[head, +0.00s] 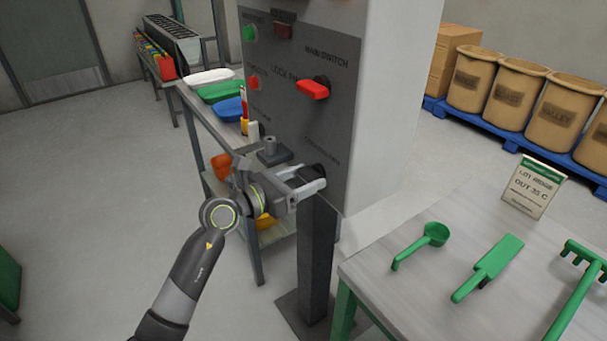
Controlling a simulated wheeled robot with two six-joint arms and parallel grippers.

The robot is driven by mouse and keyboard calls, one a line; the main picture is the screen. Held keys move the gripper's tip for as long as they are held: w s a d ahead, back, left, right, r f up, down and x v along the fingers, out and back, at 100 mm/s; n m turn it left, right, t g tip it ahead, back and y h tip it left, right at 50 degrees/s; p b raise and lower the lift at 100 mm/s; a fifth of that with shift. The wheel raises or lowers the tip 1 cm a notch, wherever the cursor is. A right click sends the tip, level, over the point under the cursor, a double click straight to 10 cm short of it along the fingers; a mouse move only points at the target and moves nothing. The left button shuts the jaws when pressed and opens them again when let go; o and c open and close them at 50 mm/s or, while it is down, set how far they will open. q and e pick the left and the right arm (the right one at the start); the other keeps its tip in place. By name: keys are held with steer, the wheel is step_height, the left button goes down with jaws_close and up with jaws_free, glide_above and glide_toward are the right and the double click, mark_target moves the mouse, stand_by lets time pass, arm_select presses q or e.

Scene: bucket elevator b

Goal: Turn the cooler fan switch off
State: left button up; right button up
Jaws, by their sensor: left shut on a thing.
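The cooler fan switch (315,171) is a dark knob low on the right of the grey control panel (345,115), under a partly legible label. My left gripper (312,184) is at the panel, shut on this switch with its fingers around it. The fingers hide part of the knob, and I cannot tell which position it points to. My right gripper is not in view.
The red main switch handle (313,90) is higher on the panel. A grey post (317,255) stands below my left gripper. A table (375,265) with green tools is at the right. A shelf cart with trays (222,90) is left of the panel.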

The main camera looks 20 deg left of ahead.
arm_select(q)
steer(key=n+p, duration=0.4)
steer(key=p, duration=0.1)
steer(key=n+p, duration=0.9)
steer(key=p, duration=0.2)
steer(key=shift+r, duration=0.25)
steer(key=shift+f+n+p, duration=0.15)
steer(key=shift+n+p, duration=0.65)
steer(key=shift+n, duration=0.2)
steer(key=shift+f+n+p, duration=0.1)
steer(key=shift+n+p, duration=0.65)
steer(key=shift+n, duration=0.25)
steer(key=o, duration=1)
